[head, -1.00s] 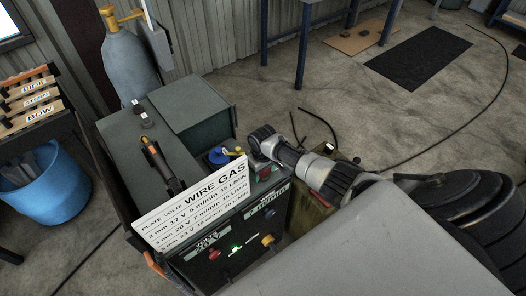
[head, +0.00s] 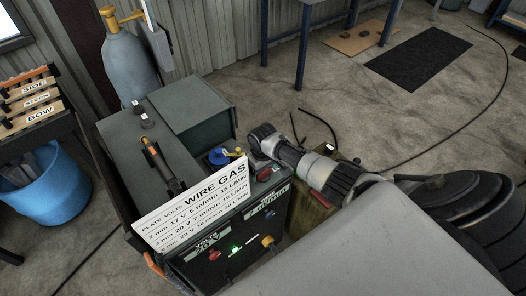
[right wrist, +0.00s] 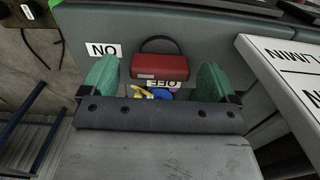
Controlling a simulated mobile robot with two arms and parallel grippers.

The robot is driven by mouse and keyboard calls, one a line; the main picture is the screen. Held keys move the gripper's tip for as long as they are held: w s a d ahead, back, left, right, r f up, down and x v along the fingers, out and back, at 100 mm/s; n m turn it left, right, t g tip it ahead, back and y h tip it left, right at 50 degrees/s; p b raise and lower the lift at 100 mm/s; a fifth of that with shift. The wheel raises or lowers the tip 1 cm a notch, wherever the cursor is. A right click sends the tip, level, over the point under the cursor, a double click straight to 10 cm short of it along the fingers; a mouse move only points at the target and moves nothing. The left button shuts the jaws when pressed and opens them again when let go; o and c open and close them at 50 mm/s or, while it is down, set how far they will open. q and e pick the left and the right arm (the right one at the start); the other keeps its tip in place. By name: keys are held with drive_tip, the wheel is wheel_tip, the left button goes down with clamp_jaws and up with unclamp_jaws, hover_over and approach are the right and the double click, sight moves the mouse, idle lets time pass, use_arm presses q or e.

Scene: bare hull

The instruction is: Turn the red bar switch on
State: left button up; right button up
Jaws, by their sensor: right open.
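The red bar switch (right wrist: 160,67) sits on the grey-green face of the welding machine in the right wrist view, its bar lying across the picture. An ON label (right wrist: 103,50) is off its left end, and an OFF label (right wrist: 163,84) is close below it. My right gripper (right wrist: 156,78) is open, with one green finger on each side of the bar and a gap at both ends. In the head view the red bar (head: 265,173) shows just below my right gripper (head: 257,157). My left gripper is not in view.
A white settings board (head: 192,204) stands on the machine (head: 185,150) close to the gripper. A blue and yellow part (head: 219,156) is beside the switch. Other knobs (head: 267,241) are lower on the front. A gas cylinder (head: 130,65) stands behind, a blue bin (head: 50,185) at left.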

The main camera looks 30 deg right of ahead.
wheel_tip(320, 180, up, 10)
drive_tip(key=shift+b, duration=0.35)
drive_tip(key=shift+f, duration=0.1)
idle(0.3)
